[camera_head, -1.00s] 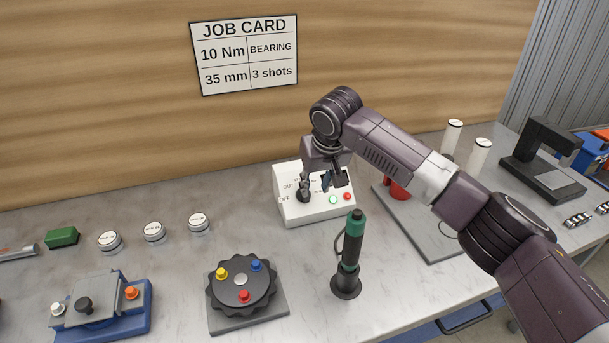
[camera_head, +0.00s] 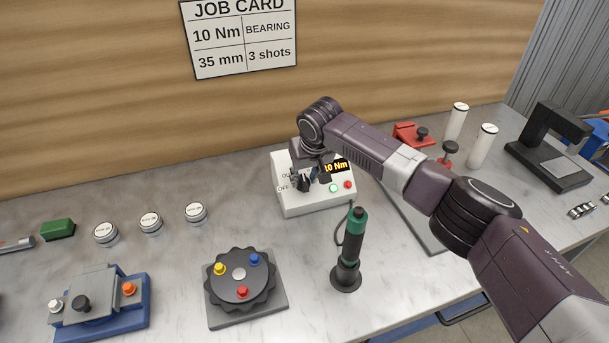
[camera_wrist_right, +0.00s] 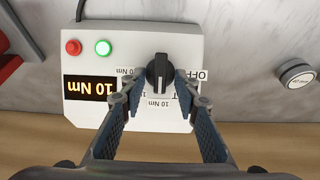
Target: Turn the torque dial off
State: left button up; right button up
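The torque control box (camera_head: 312,206) is white, with a display (camera_head: 336,166) reading "10 Nm". Its black dial (camera_wrist_right: 160,74) shows in the right wrist view, with printed "10 Nm" labels and "OFF" around it. My right gripper (camera_wrist_right: 156,84) points down at the box. Its fingers are open, one on each side of the dial; I cannot tell whether they touch it. In the head view my right gripper (camera_head: 312,178) is over the left part of the box and partly hides the dial. My left gripper is not in view.
A green-and-black screwdriver (camera_head: 350,248) stands upright in front of the box. A black rotary fixture (camera_head: 240,280) lies to its left. A green light (camera_wrist_right: 103,48) and a red button (camera_wrist_right: 73,47) are on the box. A red clamp (camera_head: 411,135) stands behind my right arm.

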grip_shut()
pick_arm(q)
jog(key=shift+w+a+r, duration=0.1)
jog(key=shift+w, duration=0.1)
